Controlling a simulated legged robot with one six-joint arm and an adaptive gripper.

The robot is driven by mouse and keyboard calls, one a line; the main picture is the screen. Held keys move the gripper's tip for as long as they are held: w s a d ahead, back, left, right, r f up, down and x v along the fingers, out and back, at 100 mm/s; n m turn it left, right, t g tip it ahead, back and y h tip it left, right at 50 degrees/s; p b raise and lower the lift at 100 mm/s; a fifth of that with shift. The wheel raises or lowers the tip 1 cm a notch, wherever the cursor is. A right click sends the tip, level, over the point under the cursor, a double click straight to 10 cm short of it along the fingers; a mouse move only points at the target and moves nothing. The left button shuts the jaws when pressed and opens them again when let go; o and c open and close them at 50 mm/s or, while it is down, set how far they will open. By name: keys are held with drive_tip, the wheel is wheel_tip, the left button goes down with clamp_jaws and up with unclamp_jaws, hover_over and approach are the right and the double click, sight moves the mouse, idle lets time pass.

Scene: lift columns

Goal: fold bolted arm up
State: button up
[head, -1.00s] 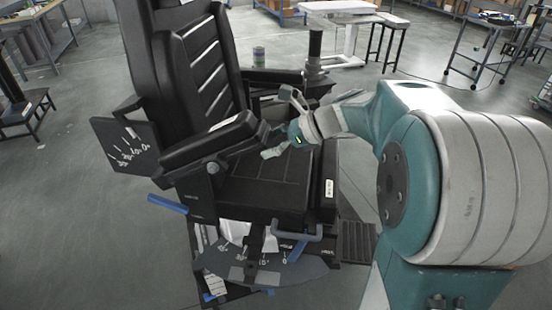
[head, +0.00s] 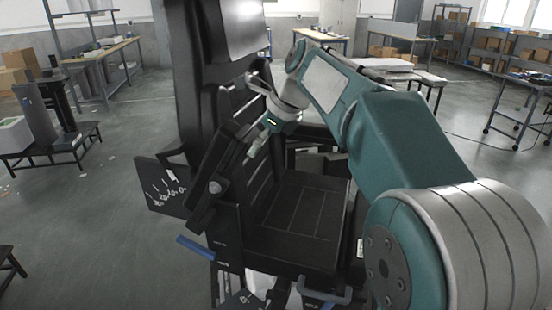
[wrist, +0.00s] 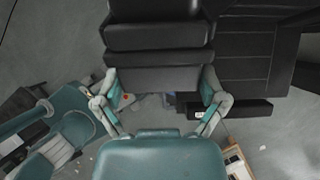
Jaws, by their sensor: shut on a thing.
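A black padded chair (head: 300,215) stands in the middle of the head view. Its bolted arm, a black padded armrest (head: 220,165) on the near left side, is tilted steeply up from its pivot beside the backrest. My gripper (head: 258,138) is at the upper part of this armrest. In the wrist view my gripper's two fingers (wrist: 160,82) lie on either side of the armrest's dark end (wrist: 158,45) and are shut on it. The exact contact is partly hidden in the head view.
The tall backrest (head: 190,90) rises close behind the armrest. A dark side panel with white markings (head: 165,188) and a blue lever (head: 196,247) stick out at the left. Workbenches (head: 110,55) and a wheeled table (head: 515,100) stand farther off.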

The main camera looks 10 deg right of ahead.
drive_tip(key=w+a+r, duration=0.1)
drive_tip(key=a, duration=0.1)
drive_tip(key=w+a+r, duration=0.2)
drive_tip(key=a, duration=0.1)
drive_tip(key=w+a+r, duration=0.1)
drive_tip(key=a, duration=0.1)
drive_tip(key=shift+w+a+r, duration=0.2)
drive_tip(key=shift+w+a, duration=0.05)
drive_tip(key=shift+a, duration=0.15)
drive_tip(key=o, duration=1)
drive_tip(key=shift+c, duration=0.2)
drive_tip(key=shift+d, duration=0.1)
drive_tip(key=shift+v, duration=3.65)
drive_tip(key=shift+w, duration=0.1)
